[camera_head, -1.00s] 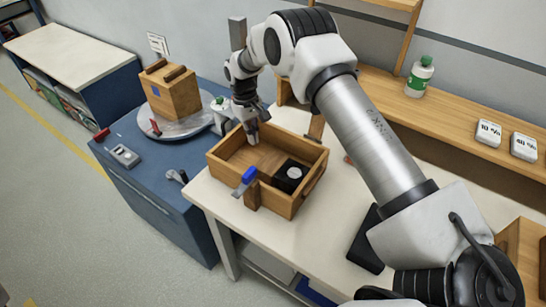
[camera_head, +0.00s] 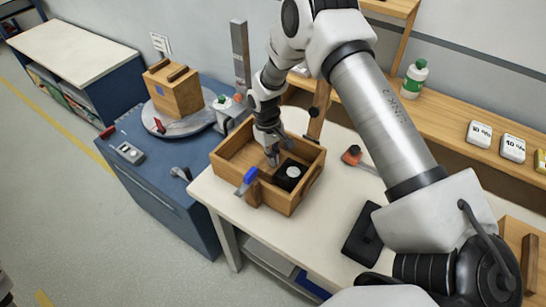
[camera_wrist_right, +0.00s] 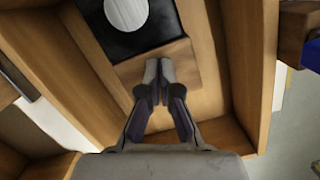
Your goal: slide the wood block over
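The wood block (camera_wrist_right: 188,62) lies in the open wooden box (camera_head: 228,166), against the side of a black block (camera_head: 291,175) with a pale round disc on top. The black block also shows at the top of the right wrist view (camera_wrist_right: 120,42). My right gripper (camera_head: 272,160) reaches down into the box. In the head view the gripper partly hides the block. My left gripper is not in view.
A blue-handled clamp (camera_head: 249,176) sits on the box's front wall. A wooden post stands behind the box. An orange-ended tool (camera_head: 351,155) and a black object (camera_head: 362,232) lie on the white table to the right. A wooden cube (camera_head: 173,90) stands on a round plate at left.

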